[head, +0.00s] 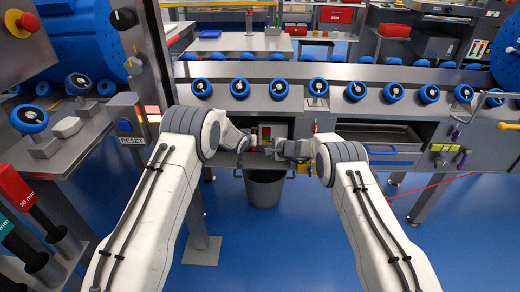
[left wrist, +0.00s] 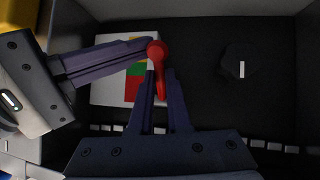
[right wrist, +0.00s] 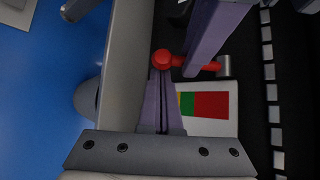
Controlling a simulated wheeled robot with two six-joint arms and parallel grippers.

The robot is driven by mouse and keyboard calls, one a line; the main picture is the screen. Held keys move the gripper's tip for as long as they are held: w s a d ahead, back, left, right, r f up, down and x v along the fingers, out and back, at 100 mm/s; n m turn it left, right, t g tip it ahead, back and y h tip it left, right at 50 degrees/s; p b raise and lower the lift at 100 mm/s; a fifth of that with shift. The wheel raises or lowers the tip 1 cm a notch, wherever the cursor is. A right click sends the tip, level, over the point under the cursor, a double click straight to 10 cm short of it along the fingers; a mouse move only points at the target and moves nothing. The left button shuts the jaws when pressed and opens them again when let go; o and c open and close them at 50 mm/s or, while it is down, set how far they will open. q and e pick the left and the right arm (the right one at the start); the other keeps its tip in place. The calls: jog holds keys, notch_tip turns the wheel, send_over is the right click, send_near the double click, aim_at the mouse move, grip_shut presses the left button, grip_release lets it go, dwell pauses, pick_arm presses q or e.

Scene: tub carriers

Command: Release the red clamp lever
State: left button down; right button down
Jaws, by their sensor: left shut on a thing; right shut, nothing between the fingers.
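The red clamp lever (left wrist: 159,82) has a round end and a narrow arm, inside a dark bay, in front of a white card (left wrist: 112,92) with coloured squares. My left gripper (left wrist: 162,80) is shut on the lever's arm. My right gripper (right wrist: 161,72) is shut and empty, its tips close beside the lever's round end (right wrist: 162,59); I cannot tell if they touch. The lever's arm is partly hidden by a left finger in the right wrist view. In the head view, the left gripper (head: 248,141) and right gripper (head: 274,147) meet at the bay; the lever is not clear there.
A black knob (left wrist: 240,61) with a white mark is in the bay, right of the lever in the left wrist view. A grey bin (head: 264,188) stands below the bay. Blue-rimmed rollers (head: 278,89) line the bench above. A reset box (head: 128,120) stands at left.

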jog(key=shift+w+a+f, duration=0.25)
jog(key=shift+w+a, duration=0.05)
jog(key=shift+a, duration=0.1)
jog(key=shift+s+a+r+g, duration=0.2)
jog(key=shift+s+r+g, duration=0.1)
jog(key=shift+s+r, duration=0.25)
pick_arm(q)
jog(key=c, duration=0.9)
grip_release()
jog(key=shift+a, duration=0.1)
jog(key=shift+o, duration=0.2)
pick_arm(e)
jog(key=shift+f, duration=0.1)
